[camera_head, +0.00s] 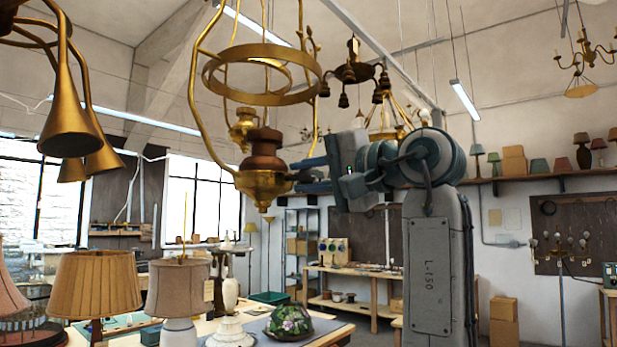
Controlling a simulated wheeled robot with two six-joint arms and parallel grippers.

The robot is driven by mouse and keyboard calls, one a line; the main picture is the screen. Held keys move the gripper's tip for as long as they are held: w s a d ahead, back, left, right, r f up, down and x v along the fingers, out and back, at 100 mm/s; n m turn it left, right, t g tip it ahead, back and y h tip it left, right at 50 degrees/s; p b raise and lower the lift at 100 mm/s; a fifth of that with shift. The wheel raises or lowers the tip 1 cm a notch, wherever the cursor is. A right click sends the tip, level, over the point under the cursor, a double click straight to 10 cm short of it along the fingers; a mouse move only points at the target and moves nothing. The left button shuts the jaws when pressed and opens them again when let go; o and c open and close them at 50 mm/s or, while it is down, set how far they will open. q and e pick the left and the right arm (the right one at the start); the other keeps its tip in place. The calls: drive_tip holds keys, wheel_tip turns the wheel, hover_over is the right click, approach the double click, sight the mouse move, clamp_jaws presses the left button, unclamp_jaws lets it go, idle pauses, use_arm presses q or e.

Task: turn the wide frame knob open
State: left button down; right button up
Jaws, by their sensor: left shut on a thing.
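The wide frame is a hanging brass lamp frame with a broad ring (262,84) and long curved side rods. At its lower end sits a brass and copper burner or font (264,170).
Brass horn-shaped fittings (69,117) hang at upper left, and a dark chandelier (355,72) hangs behind the frame. Below stand a pleated lampshade (92,285), a smaller lamp (180,288) and a stained-glass shade (289,319) on a table. Open air surrounds the font's underside.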

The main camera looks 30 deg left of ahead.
idle(0.3)
use_arm(q)
drive_tip(key=c, duration=1.3)
unclamp_jaws()
drive_tip(key=shift+o, duration=0.2)
drive_tip(key=shift+d, duration=0.1)
drive_tip(key=d+b, duration=0.1)
drive_tip(key=d, duration=0.1)
drive_tip(key=d+b, duration=0.2)
drive_tip(key=d, duration=0.1)
drive_tip(key=shift+s+d+f, duration=0.15)
drive_tip(key=shift+d+f, duration=0.15)
drive_tip(key=shift+d, duration=0.05)
drive_tip(key=b, duration=0.7)
approach(313, 179)
drive_tip(key=shift+r, duration=0.35)
